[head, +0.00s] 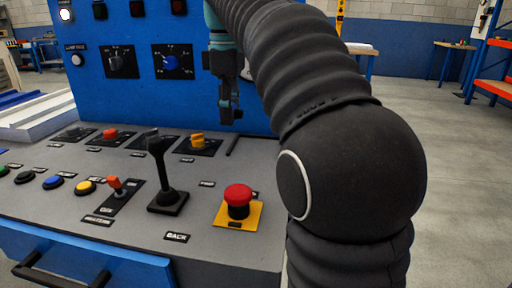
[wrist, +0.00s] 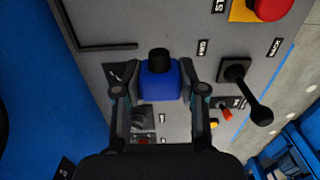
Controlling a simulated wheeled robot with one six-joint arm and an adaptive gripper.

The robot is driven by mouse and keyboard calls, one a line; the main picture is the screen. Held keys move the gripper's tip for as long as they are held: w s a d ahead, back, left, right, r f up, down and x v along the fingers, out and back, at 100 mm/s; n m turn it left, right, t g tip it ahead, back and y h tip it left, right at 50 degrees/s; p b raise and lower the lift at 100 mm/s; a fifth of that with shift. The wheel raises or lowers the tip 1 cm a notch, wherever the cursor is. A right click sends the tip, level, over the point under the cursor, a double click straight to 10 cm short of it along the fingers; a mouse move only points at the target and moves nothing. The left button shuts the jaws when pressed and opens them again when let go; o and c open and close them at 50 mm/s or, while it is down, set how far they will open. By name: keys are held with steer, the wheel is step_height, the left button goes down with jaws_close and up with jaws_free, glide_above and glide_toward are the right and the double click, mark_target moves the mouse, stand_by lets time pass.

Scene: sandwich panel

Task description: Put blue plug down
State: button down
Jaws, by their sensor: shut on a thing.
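The blue plug (wrist: 160,82) with a black round end shows between the fingers of my gripper (wrist: 161,72) in the wrist view. The fingers are shut on its two sides. In the head view my gripper (head: 229,102) points down in front of the blue upright panel, above the back part of the grey console. I cannot pick out the plug there against the blue panel and the dark fingers. In the wrist view the grey console top (wrist: 190,45) lies beyond the plug. Whether the plug touches it is not clear.
A red mushroom button (head: 238,197) on a yellow base, a black joystick lever (head: 160,165) and an orange-yellow knob (head: 197,140) stand up from the console. A black raised line (wrist: 105,47) bounds a bare patch of the top. My arm covers the right side.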

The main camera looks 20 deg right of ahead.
glide_above(258, 148)
step_height(258, 148, down, 6)
steer(key=shift+s+a+r+b, duration=0.1)
steer(key=shift+s+a+b, duration=0.05)
steer(key=shift+b, duration=0.2)
steer(key=shift+f, duration=0.2)
steer(key=shift+f+b, duration=0.6)
steer(key=shift+f, duration=1.35)
steer(key=shift+f, duration=0.3)
steer(key=c, duration=0.7)
jaws_free()
steer(key=shift+o, duration=0.2)
steer(key=shift+r, duration=0.1)
step_height(258, 148, up, 12)
steer(key=p, duration=0.4)
steer(key=shift+r, duration=0.25)
